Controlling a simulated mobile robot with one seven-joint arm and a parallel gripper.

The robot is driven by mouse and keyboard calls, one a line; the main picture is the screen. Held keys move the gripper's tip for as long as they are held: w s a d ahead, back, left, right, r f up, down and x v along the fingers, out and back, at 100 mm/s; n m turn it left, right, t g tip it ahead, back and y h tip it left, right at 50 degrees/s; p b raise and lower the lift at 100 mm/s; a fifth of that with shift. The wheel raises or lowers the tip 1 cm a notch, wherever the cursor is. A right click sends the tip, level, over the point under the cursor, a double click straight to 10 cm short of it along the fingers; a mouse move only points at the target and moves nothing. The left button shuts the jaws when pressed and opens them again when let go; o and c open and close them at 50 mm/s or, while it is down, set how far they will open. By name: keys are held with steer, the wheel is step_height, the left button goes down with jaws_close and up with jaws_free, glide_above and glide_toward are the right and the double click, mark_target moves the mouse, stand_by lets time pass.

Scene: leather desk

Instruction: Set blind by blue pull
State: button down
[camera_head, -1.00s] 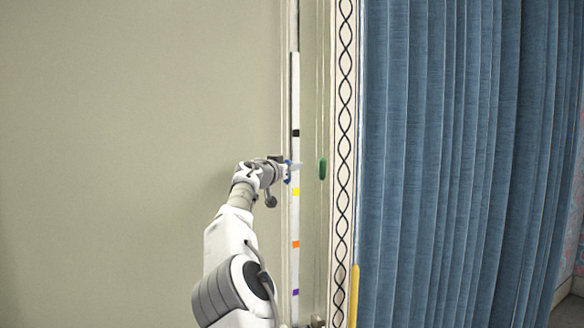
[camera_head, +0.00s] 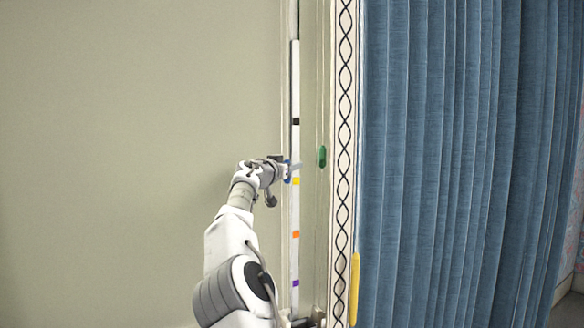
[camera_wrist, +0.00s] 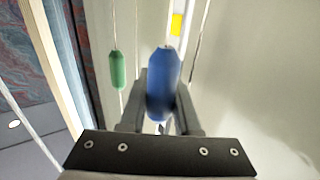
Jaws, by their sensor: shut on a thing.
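The blue pull (camera_wrist: 162,85) is a blue, faceted bead on a thin cord, upright in the middle of the wrist view. My gripper (camera_wrist: 161,108) is shut on it, with one grey finger on each side. In the head view my gripper (camera_head: 284,172) holds the blue pull (camera_head: 288,173) beside a white marked strip (camera_head: 295,205), just above its yellow mark (camera_head: 296,181). The strip also has black, orange and purple marks. The blind itself cannot be made out.
A green pull (camera_head: 322,156) hangs on its own cord to the right, and shows left in the wrist view (camera_wrist: 117,70). Farther right are a patterned band (camera_head: 343,120), a yellow piece (camera_head: 355,290) and a blue curtain (camera_head: 450,160). The left side is bare wall.

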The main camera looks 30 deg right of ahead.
step_height(320, 180, down, 24)
steer(key=b, duration=2.2)
steer(key=shift+r+b, duration=0.2)
steer(key=shift+b, duration=0.1)
steer(key=c, duration=0.9)
jaws_free()
steer(key=shift+r, duration=0.1)
steer(key=shift+a, duration=0.1)
steer(key=shift+b+v, duration=3.55)
steer(key=shift+v, duration=5.1)
